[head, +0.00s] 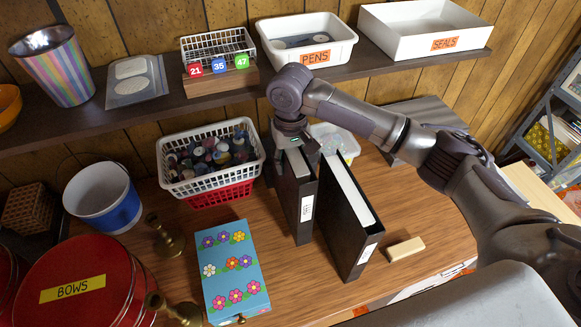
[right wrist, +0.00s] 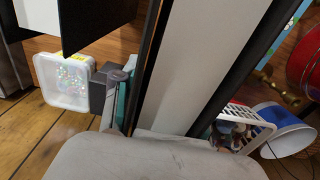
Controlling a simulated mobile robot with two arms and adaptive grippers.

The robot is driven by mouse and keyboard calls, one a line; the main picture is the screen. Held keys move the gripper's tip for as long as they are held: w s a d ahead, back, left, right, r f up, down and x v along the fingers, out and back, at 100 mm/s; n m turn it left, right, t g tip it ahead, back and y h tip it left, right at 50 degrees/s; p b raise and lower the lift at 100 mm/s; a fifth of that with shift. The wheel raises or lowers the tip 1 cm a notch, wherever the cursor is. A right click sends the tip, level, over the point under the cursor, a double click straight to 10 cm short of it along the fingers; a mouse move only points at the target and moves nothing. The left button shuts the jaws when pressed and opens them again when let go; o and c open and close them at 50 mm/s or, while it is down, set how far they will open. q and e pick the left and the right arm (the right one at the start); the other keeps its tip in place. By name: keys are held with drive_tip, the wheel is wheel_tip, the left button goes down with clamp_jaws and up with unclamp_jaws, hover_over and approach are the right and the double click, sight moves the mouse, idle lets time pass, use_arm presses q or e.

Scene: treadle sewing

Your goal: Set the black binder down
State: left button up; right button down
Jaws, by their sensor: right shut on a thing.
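Two black binders with white pages stand upright side by side on the wooden table in the head view. My right gripper (head: 297,150) reaches down from above and is shut on the top of the left black binder (head: 306,212). In the right wrist view this binder (right wrist: 190,70) fills the middle, with one finger against its left side; the other finger is hidden behind it. I cannot tell whether its bottom edge touches the table. The other black binder (head: 362,250) stands just to the right, with a narrow gap between them. My left gripper is not in view.
A blue flowered box (head: 234,268) lies left of the binders. A white basket (head: 210,168) of spools stands behind it. A clear tub (head: 338,140) is behind the binders and a beige block (head: 404,249) to the right. The shelf (head: 140,100) overhangs the back.

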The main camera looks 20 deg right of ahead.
wheel_tip(320, 180, down, 4)
drive_tip(key=shift+w+r+p, duration=0.1)
drive_tip(key=shift+r+p, duration=0.15)
drive_tip(key=shift+p, duration=0.4)
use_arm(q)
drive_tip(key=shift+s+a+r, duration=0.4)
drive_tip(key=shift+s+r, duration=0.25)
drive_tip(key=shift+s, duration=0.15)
use_arm(e)
drive_tip(key=c, duration=0.6)
unclamp_jaws()
drive_tip(key=shift+f, duration=0.1)
